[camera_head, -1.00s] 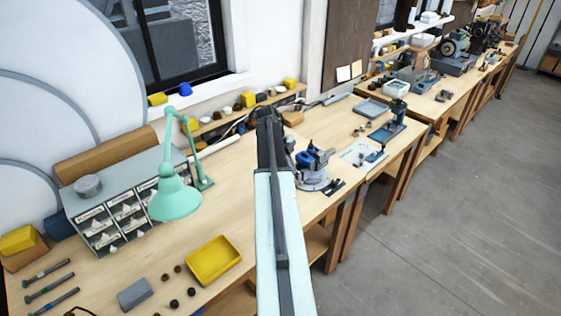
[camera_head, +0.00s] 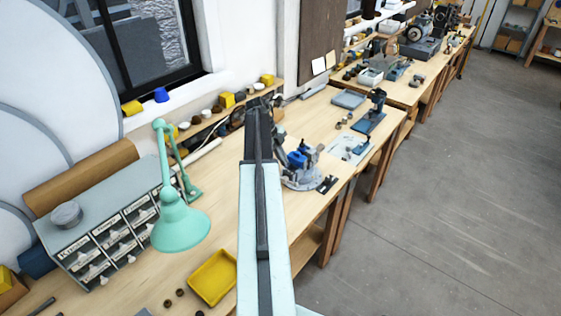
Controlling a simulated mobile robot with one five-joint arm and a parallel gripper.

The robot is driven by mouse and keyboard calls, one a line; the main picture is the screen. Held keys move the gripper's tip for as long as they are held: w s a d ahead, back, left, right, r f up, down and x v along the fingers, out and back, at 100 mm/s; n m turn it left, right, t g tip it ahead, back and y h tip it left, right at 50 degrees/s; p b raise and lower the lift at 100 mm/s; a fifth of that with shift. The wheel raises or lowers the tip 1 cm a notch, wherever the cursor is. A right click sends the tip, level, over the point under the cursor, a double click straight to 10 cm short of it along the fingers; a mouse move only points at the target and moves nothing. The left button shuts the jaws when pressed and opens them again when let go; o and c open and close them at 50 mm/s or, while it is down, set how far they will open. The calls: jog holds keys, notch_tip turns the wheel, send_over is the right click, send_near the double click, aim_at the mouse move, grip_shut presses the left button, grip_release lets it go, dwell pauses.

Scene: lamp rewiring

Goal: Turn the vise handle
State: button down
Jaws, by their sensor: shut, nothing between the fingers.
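A blue and grey device that looks like the vise (camera_head: 299,162) stands on a round grey base near the workbench's right edge. My arm rises through the middle of the picture and hides part of its left side. I cannot make out the vise handle clearly. My gripper (camera_head: 266,103) is at the far end of the arm, up and left of the vise in the picture. It is shut and empty, seen from behind, and its fingertips are hard to make out. I cannot tell whether it touches anything.
A green desk lamp (camera_head: 180,230) stands before a grey drawer cabinet (camera_head: 110,238) at left. A yellow tray (camera_head: 213,277) lies near the front edge. A blue stand (camera_head: 371,115) is beyond the vise. Bare wood lies between lamp and arm. Open floor is at right.

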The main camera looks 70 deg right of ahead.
aim_at(285, 179)
jog(key=b+x, duration=0.8)
jog(key=x, duration=0.2)
jog(key=shift+f, duration=0.2)
jog(key=shift+s, duration=0.15)
